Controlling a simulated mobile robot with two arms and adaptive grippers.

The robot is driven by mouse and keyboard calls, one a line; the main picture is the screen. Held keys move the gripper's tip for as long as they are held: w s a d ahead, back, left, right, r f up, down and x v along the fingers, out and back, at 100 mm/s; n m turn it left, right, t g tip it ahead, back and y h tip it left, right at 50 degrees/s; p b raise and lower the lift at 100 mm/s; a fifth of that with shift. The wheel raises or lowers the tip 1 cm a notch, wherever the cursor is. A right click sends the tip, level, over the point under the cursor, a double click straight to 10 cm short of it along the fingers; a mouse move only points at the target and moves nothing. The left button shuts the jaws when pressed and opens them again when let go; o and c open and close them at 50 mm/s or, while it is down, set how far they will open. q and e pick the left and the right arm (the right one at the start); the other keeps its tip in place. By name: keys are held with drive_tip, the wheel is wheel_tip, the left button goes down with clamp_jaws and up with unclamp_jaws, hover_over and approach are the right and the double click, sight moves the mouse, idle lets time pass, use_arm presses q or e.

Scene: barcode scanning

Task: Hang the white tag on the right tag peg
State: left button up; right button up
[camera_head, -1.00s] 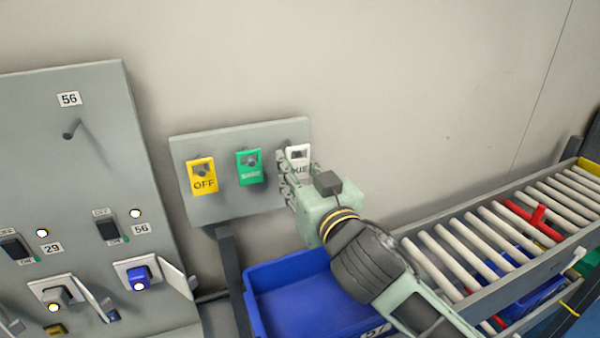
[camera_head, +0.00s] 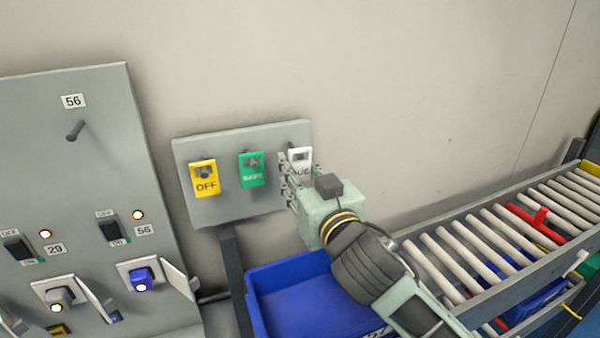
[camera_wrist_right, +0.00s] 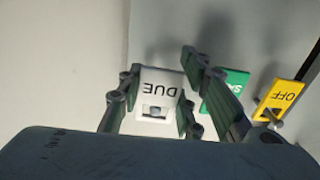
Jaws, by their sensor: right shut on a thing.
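The white tag (camera_head: 300,160) is at the right end of the grey tag board (camera_head: 215,207), partly hidden by my right gripper (camera_head: 294,172). In the right wrist view the white tag (camera_wrist_right: 160,92) reads "DUE" upside down and sits between the two fingers of my right gripper (camera_wrist_right: 152,100), which are shut on it. The right tag peg is hidden or hard to make out behind the tag, so I cannot tell whether the tag hangs on it. A yellow "OFF" tag (camera_head: 204,178) and a green tag (camera_head: 251,170) hang on the other pegs. My left gripper is not in view.
A grey panel (camera_head: 100,170) with switches, a bare peg (camera_head: 75,130) and a blue plug (camera_head: 141,277) stands at the left. A blue bin (camera_head: 300,290) is below the board. A roller conveyor (camera_head: 480,245) runs along the right.

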drive_tip(key=shift+w+a, duration=0.15)
drive_tip(key=shift+w, duration=0.2)
drive_tip(key=shift+w+a, duration=0.1)
drive_tip(key=shift+w, duration=0.2)
drive_tip(key=shift+w+a, duration=0.15)
drive_tip(key=shift+w, duration=0.1)
drive_tip(key=shift+r, duration=0.1)
idle(0.5)
drive_tip(key=shift+f+p, duration=0.2)
drive_tip(key=shift+p, duration=0.1)
idle(0.4)
drive_tip(key=o, duration=1.3)
drive_tip(key=shift+c, duration=0.2)
drive_tip(key=shift+o, duration=0.3)
drive_tip(key=shift+s, duration=0.1)
